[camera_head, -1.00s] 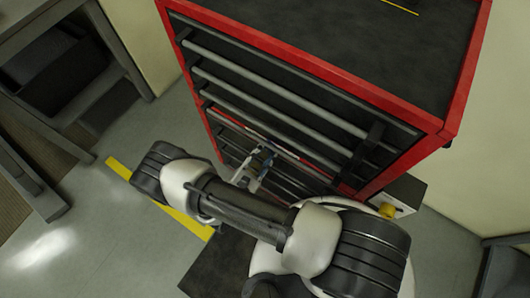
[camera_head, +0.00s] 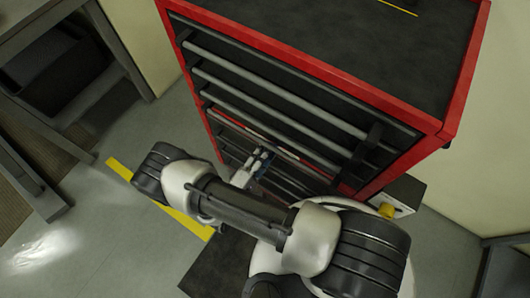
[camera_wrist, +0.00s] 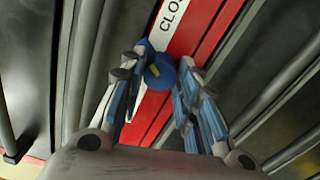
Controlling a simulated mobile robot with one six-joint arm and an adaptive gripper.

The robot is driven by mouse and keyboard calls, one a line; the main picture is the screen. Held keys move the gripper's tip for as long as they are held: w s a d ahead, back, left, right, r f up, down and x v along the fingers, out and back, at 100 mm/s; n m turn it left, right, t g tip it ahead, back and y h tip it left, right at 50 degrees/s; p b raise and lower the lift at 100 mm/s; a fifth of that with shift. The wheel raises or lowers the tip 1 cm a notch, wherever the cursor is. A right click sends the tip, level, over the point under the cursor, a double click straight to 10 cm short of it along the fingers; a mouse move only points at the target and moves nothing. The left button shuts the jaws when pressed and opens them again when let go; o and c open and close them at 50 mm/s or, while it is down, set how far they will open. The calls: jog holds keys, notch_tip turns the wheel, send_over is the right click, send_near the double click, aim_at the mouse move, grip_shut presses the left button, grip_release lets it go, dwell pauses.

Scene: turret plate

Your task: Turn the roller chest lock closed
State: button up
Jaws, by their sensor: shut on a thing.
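The roller chest (camera_head: 452,95) is red with a dark top and dark drawer fronts, seen from above in the head view. Its lock is a round blue knob (camera_wrist: 161,74) with a short slanted yellow mark, on a white strip (camera_wrist: 147,108) set in a red band. Black letters "CLO" show on the strip above the knob, cut off by the picture's top edge. My gripper (camera_wrist: 163,66) is closed around the knob, one finger on each side. In the head view my gripper (camera_head: 262,158) is at the chest's front, and the knob cannot be made out there.
Long drawer handles (camera_head: 262,95) run across the chest front, close to my gripper. A dark shelf unit (camera_head: 75,75) stands at the left. A yellow floor line (camera_head: 120,169) passes under my arm. Open floor (camera_head: 90,225) lies at the lower left.

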jog(key=shift+m, duration=1.1)
jog(key=o, duration=1.1)
jog(key=v, duration=1.2)
jog(key=shift+a, duration=0.1)
